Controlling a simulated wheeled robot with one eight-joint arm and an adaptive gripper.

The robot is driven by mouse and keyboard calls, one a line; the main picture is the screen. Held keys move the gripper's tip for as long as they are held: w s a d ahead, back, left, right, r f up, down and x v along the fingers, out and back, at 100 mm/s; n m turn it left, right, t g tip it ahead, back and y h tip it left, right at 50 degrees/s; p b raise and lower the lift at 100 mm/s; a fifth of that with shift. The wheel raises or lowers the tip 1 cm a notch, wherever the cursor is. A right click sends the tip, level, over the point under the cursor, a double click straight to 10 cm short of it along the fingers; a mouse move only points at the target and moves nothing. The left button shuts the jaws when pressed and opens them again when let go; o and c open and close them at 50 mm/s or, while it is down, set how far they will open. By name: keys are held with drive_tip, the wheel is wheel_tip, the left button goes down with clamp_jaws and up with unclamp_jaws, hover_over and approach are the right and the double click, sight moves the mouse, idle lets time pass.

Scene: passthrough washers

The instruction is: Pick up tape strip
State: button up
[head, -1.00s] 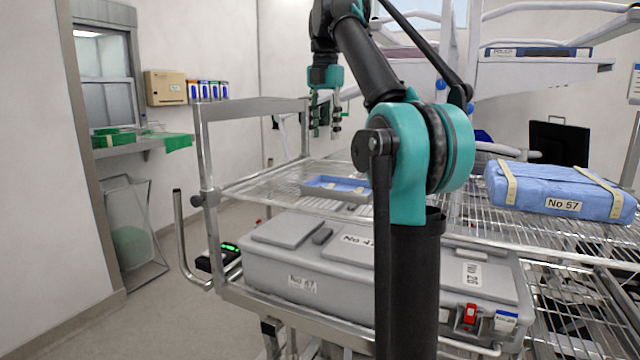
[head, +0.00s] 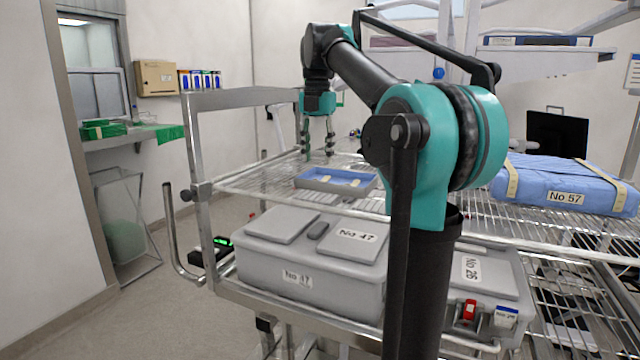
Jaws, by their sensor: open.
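Small cream strips, which look like tape strips (head: 324,179), lie on the blue floor of a shallow grey tray (head: 312,186) on the upper wire shelf. Another cream strip (head: 352,183) shows at the tray's right side. A blue package (head: 540,180) labelled No 57 on the right of the shelf also carries cream tape strips (head: 513,179) across it. My gripper (head: 318,154) points down with its fingers apart and empty, above the shelf and behind the tray in the picture. Its height above the shelf is hard to tell.
A metal cart frame (head: 190,150) stands left of the shelf. Grey cases (head: 290,270) labelled No 47 and No 26 sit on the lower level. My arm crosses the centre and hides part of the shelf. A dark monitor (head: 557,137) stands at the back right.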

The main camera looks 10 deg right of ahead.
drive_tip(key=shift+a+f, duration=0.15)
drive_tip(key=shift+f, duration=1.45)
drive_tip(key=shift+a+f, duration=0.15)
drive_tip(key=shift+f, duration=1.4)
drive_tip(key=c, duration=0.8)
